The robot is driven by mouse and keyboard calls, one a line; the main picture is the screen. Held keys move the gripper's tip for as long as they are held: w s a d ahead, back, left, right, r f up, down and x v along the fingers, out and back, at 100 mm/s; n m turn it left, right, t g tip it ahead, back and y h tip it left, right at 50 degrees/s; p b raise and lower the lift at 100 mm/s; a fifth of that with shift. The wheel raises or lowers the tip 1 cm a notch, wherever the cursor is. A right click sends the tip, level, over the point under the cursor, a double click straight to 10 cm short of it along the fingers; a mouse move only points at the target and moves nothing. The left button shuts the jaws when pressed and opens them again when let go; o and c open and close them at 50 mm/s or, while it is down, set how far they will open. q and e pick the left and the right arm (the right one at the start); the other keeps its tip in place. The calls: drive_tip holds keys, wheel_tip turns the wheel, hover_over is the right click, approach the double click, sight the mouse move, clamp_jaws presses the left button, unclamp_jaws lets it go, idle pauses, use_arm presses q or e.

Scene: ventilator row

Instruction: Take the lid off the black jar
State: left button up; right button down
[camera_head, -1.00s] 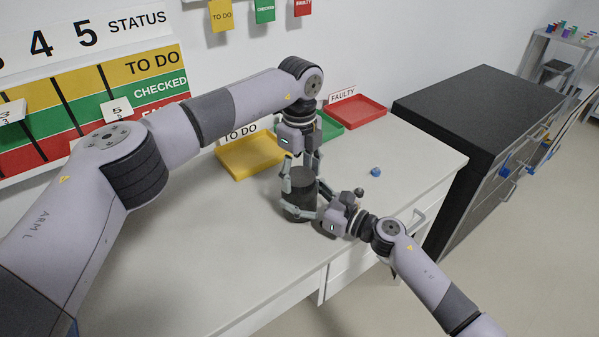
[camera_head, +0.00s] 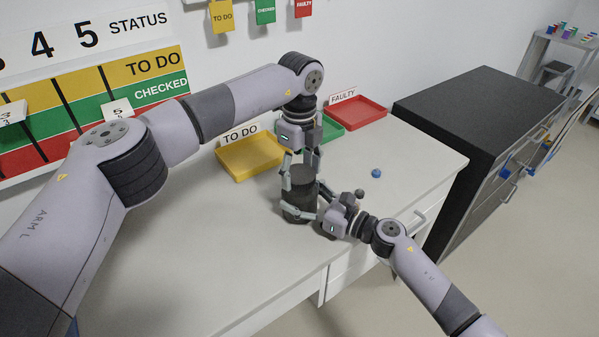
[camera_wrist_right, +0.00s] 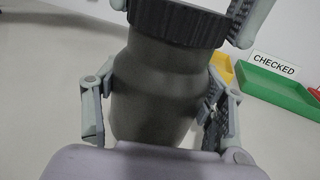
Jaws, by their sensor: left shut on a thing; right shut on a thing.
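The black jar (camera_head: 297,208) stands upright on the bench in the head view. Its dark ribbed lid (camera_head: 302,176) is at its top. The right wrist view shows the jar body (camera_wrist_right: 150,95) close up, with the lid (camera_wrist_right: 180,22) over its mouth; I cannot tell whether there is a gap between them. My left gripper (camera_head: 302,182) comes from above and is shut on the lid, a finger on either side. My right gripper (camera_head: 301,212) comes from the right, low down, and is shut around the jar body.
A yellow tray (camera_head: 238,172), a green tray (camera_head: 331,133) and a red tray (camera_head: 381,107) stand along the wall. A small blue thing (camera_head: 376,173) lies right of the jar. The bench's front left is clear. A dark cabinet (camera_head: 480,100) stands at the right.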

sight(300, 173)
use_arm(q)
drive_tip(key=shift+r, duration=0.6)
drive_tip(key=shift+r, duration=2.05)
use_arm(e)
drive_tip(key=shift+c, duration=1.3)
unclamp_jaws()
